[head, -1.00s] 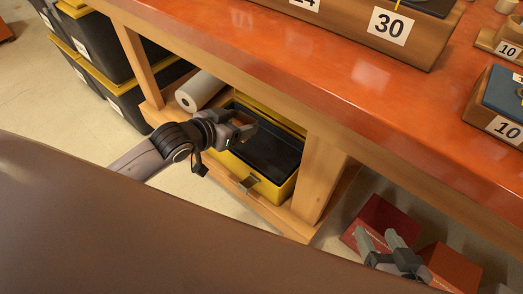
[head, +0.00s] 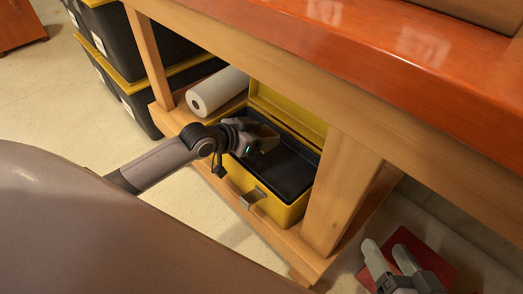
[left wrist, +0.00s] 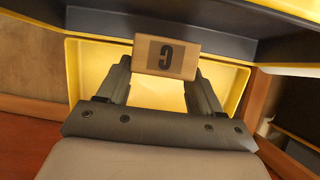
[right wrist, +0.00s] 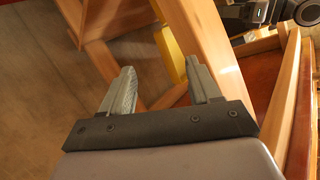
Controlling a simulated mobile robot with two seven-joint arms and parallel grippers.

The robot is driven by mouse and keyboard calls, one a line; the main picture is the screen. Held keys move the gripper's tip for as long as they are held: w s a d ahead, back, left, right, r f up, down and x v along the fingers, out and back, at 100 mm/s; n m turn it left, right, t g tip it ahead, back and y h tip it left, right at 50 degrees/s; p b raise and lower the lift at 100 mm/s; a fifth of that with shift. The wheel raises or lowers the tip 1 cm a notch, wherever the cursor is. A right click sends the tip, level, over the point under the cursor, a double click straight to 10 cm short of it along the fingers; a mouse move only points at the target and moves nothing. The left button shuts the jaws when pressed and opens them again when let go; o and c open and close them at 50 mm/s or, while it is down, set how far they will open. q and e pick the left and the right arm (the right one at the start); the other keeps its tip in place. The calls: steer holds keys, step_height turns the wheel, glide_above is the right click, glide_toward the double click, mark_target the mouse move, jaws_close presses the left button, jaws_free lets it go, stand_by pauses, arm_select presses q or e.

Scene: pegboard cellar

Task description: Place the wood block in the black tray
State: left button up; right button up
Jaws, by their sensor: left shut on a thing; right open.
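The wood block (left wrist: 166,57) is pale, with a dark number label on its face. In the left wrist view it sits between the fingertips of my left gripper (left wrist: 160,68), which is shut on it. The tray lies inside an open yellow toolbox (head: 286,212). The tray's dark edge also shows in the left wrist view (left wrist: 110,22). My right gripper (head: 392,262) is open and empty at lower right, also in the right wrist view (right wrist: 162,80).
The toolbox stands on the low wooden shelf under a red-topped workbench (head: 400,50). A white paper roll (head: 215,92) lies left of the box, and a wooden post (head: 340,195) stands right of it. Black crates (head: 110,45) stand further left. A red box (head: 430,265) is by my right gripper.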

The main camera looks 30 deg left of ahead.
arm_select(q)
step_height(320, 180, down, 5)
steer(key=shift+r+b, duration=0.2)
steer(key=shift+b, duration=0.85)
steer(key=shift+f, duration=0.1)
arm_select(e)
steer(key=shift+s+d+f+n+t+h, duration=0.15)
steer(key=shift+d+n+t+h, duration=0.15)
steer(key=shift+d+t, duration=0.3)
steer(key=shift+d, duration=0.1)
arm_select(q)
steer(key=o, duration=1.1)
steer(key=shift+c, duration=0.2)
